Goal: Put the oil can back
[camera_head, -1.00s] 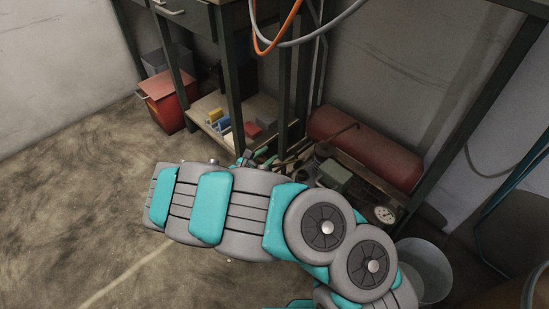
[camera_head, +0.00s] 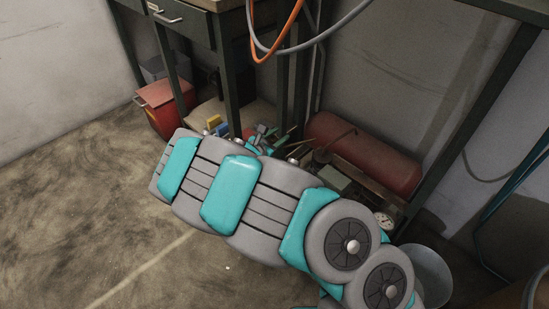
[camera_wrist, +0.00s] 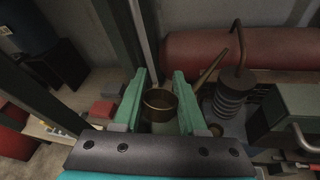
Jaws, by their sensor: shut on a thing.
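In the wrist view my gripper (camera_wrist: 160,82) has its two green fingers on either side of a brass-coloured, round-topped can (camera_wrist: 160,101), which I take as the oil can. My gripper is shut on it, and its lower part is partly hidden by the gripper's dark base. A thin brass spout (camera_wrist: 211,69) slants up to the right behind the right finger; I cannot tell whether it joins the can. In the head view my gripper (camera_head: 263,137) is small, beyond my arm, near the low shelf under the bench; the can is not clear there.
A red tank (camera_head: 365,153) lies by the wall, with a dark ribbed cylinder (camera_wrist: 231,98) and a green-grey box (camera_wrist: 297,110) before it. Bench legs (camera_head: 228,85) stand close to my gripper. A red bin (camera_head: 163,110) is at left, a bucket (camera_head: 430,272) at right. The left floor is clear.

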